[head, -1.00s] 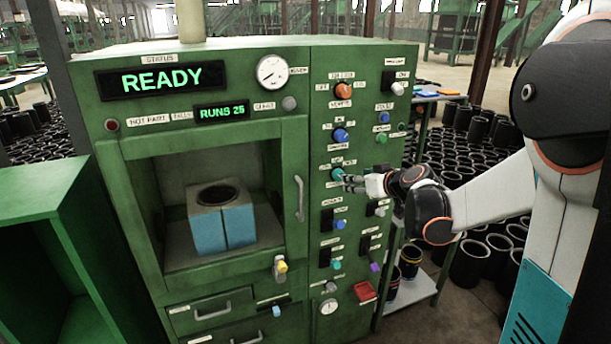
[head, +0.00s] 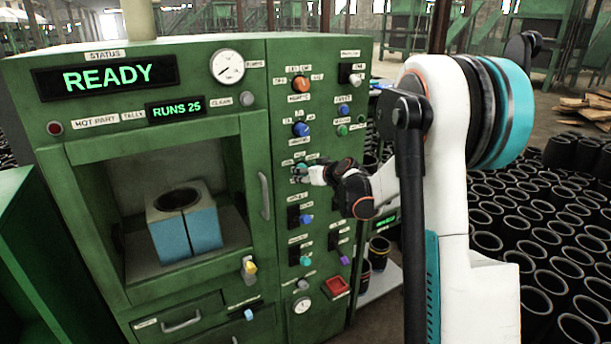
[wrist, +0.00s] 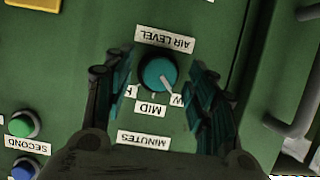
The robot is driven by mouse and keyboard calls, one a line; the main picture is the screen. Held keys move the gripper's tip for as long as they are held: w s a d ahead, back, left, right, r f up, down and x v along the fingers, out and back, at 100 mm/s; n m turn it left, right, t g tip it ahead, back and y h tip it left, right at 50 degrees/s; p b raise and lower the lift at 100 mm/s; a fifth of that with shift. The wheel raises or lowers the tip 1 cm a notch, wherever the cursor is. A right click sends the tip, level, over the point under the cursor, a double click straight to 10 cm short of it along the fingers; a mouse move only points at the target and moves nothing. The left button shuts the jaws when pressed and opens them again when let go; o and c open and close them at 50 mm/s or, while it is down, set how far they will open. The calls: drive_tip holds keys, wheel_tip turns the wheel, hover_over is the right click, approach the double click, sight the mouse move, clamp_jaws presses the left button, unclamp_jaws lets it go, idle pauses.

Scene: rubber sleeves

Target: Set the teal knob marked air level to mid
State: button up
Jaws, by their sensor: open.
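The teal air level knob (wrist: 157,72) sits on the green panel, upside down in the wrist view with its labels. Its pale pointer line aims down and right toward the partly hidden label ending in W, to the right of the MID label (wrist: 150,110). My gripper (wrist: 161,78) is open, with one finger on each side of the knob. A gap of panel shows between the knob and each finger. In the head view my gripper (head: 312,173) is at the panel and mostly covers the knob.
An orange knob (head: 301,84) and a blue knob (head: 302,129) sit above on the panel. A blue-handled control (head: 306,218) is below. The oven door handle (head: 264,195) stands out to the left. Black sleeves (head: 530,215) cover the floor at right.

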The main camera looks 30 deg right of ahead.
drive_tip(key=shift+w+f, duration=0.2)
drive_tip(key=shift+w, duration=0.35)
drive_tip(key=c, duration=1)
drive_tip(key=shift+m+y, duration=0.3)
drive_tip(key=shift+d+f+m+y+b, duration=0.1)
drive_tip(key=shift+m+y+b, duration=0.35)
drive_tip(key=shift+m+y, duration=0.7)
drive_tip(key=shift+m+y+b, duration=0.45)
drive_tip(key=shift+m+y, duration=0.2)
drive_tip(key=shift+m, duration=0.9)
